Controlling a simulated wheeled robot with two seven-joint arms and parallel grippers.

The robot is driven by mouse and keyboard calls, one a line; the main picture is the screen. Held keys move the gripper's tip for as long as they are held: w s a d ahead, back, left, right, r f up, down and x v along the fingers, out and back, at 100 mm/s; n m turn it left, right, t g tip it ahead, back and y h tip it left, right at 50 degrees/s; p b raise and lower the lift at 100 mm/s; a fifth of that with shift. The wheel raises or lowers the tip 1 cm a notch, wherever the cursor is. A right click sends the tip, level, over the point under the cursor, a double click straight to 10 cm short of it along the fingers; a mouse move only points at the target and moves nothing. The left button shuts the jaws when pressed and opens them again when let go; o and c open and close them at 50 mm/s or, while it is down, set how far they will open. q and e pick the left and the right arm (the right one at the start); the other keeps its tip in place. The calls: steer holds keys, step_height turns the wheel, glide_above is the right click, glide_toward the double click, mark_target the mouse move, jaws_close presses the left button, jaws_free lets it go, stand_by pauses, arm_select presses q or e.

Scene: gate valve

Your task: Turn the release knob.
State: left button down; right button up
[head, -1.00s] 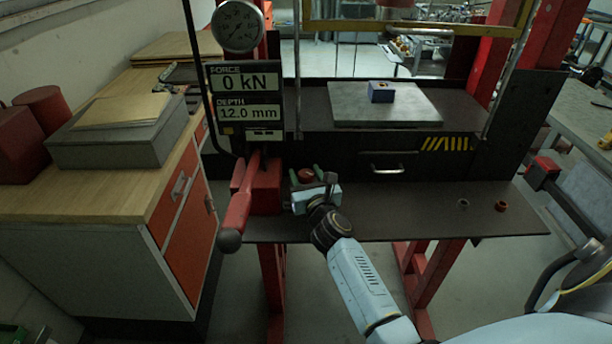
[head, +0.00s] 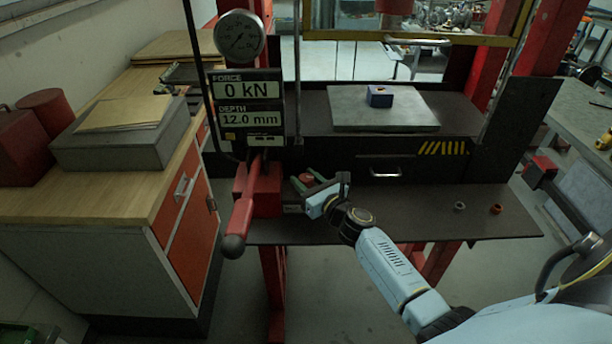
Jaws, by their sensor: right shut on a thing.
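The release knob (head: 306,179) is a small red round knob on the front of the press, just right of the red block that carries the long red lever (head: 243,215). My right gripper (head: 307,181) reaches it from the lower right. Its two greenish fingers lie on either side of the knob and are shut on it. The gripper body is tilted, with the wrist to the right of the knob. Part of the knob is hidden by the fingers. My left gripper is not in view.
A display (head: 247,103) reads 0 kN and 12.0 mm, below a round gauge (head: 239,36). A blue block (head: 379,96) sits on a grey plate (head: 345,118). A wooden-topped cabinet (head: 130,195) stands left.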

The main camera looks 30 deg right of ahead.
steer(key=shift+n+y, duration=1.1)
steer(key=shift+y, duration=0.4)
steer(key=shift+g, duration=0.3)
steer(key=o, duration=1)
steer(key=shift+c, duration=0.2)
steer(key=b+v, duration=0.1)
steer(key=v, duration=1.2)
steer(key=shift+s+d+f+b, duration=0.1)
steer(key=shift+s+d+b, duration=0.1)
steer(key=shift+b, duration=0.1)
